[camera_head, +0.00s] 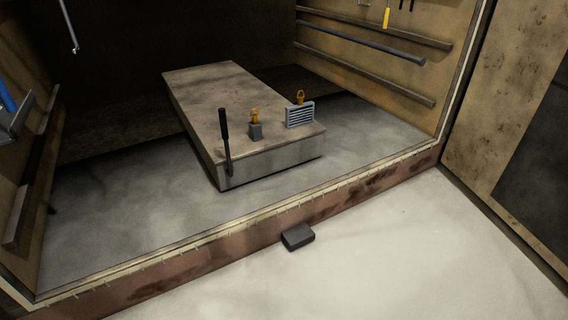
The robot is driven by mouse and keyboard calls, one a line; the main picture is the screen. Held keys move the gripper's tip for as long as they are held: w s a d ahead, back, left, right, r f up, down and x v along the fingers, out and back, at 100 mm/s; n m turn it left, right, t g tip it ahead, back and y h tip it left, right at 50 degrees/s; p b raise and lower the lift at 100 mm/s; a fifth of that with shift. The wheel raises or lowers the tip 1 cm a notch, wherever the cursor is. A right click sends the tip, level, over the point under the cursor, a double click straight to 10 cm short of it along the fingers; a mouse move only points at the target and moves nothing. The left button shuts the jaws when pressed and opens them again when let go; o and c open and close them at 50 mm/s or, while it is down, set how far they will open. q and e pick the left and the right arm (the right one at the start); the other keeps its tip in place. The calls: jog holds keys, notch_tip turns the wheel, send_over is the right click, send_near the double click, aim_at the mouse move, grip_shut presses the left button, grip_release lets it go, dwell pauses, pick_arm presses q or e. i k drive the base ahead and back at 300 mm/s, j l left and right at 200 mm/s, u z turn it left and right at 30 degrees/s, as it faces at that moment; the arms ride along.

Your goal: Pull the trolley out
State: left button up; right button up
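The trolley (205,92) appears to be the long, low, flat-topped block inside the oven, with its short end facing the opening. A black upright lever (225,140) stands at the left corner of that end. On top near this end are a small grey block with an orange clip (255,130) and a grey slatted piece (300,115) with another orange clip. The trolley stands wholly behind the oven's front sill. Any wheels are hidden. Neither of my grippers is in view.
The oven's raised sill (240,245) crosses the front. A small dark block (298,236) lies against it on the pale floor (400,265), which is otherwise clear. Rails (365,44) line the right wall. A blue-handled item (7,97) is at the left edge. An open door panel (510,120) stands right.

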aim_at(214, 102)
jog(key=i+j, duration=0.15)
jog(key=i, duration=0.7)
